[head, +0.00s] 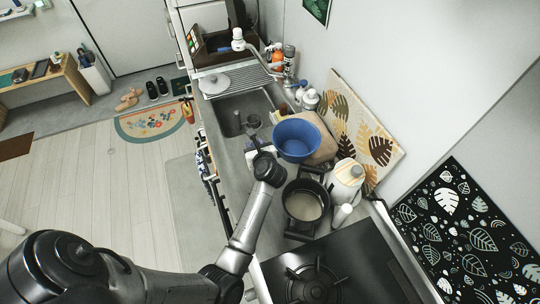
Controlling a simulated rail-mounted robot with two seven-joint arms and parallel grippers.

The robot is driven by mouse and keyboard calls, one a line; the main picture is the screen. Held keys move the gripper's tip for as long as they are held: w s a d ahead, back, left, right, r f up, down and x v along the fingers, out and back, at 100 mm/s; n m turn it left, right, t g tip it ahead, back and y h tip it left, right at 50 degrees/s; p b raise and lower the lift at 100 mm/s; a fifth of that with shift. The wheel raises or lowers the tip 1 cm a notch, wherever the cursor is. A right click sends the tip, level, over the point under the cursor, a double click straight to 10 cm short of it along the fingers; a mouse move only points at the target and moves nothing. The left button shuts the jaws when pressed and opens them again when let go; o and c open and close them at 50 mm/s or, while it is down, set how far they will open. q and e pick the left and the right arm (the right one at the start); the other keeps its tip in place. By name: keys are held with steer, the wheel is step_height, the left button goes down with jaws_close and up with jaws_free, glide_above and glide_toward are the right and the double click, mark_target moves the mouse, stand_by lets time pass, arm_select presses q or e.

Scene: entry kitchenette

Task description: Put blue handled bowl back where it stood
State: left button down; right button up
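The blue bowl (297,134) is in the head view, at the counter right of the sink, in front of or over a tan rounded thing (323,152). Its opening faces up toward me; I cannot tell whether it rests on anything. I cannot make out its handle. My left gripper (257,138) is just left of the bowl, over the counter strip by the sink. Its fingers are small and dark, and I cannot tell whether they are open or shut, or touch the bowl. My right gripper is not in view.
A dark pot (304,203) stands close in front of the bowl, beside a white-and-orange canister (346,180). The black stove (345,270) is nearer me. The sink (238,109) lies left, bottles (310,99) behind. A leaf-patterned board (365,130) leans on the wall.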

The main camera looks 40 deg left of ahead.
arm_select(q)
steer(key=shift+f, duration=0.1)
steer(key=shift+s+a+f, duration=0.1)
steer(key=shift+a, duration=0.1)
steer(key=shift+s+a+f+p, duration=0.65)
steer(key=shift+a+f, duration=1.05)
steer(key=shift+a, duration=0.05)
steer(key=shift+s+a+f+p, duration=0.6)
steer(key=shift+s+a+f, duration=0.1)
steer(key=shift+a+f, duration=1.05)
steer(key=shift+s+a+f+p, duration=0.65)
steer(key=shift+a+f, duration=1.05)
steer(key=c, duration=0.8)
jaws_free()
steer(key=shift+f, duration=0.1)
